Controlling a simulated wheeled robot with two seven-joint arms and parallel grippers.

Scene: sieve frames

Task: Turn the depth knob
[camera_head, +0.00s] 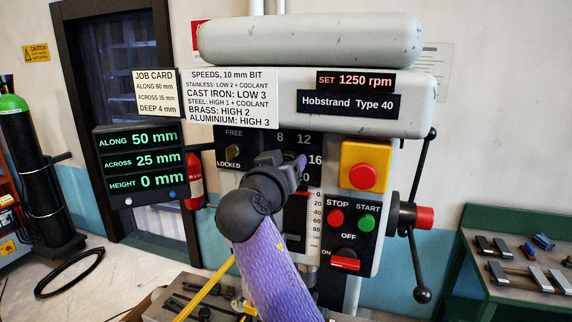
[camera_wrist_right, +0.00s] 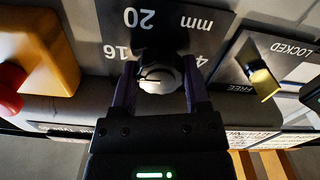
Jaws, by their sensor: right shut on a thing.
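That view is upside down and shows the marks 4, 16 and 20 mm around the knob. In the head view my right gripper (camera_head: 296,162) reaches up to the dial plate (camera_head: 292,139), where 8, 12, 16 and part of 20 show. There the gripper hides the knob, so its setting cannot be told. My left gripper is not in view.
A free/locked lever (camera_head: 233,152) is left of the dial. A yellow box with a red button (camera_head: 363,177), stop and start buttons and a feed handle (camera_head: 416,218) are on the right. The job card (camera_head: 155,94) says deep 4 mm. The readout (camera_head: 142,163) shows height 0 mm.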

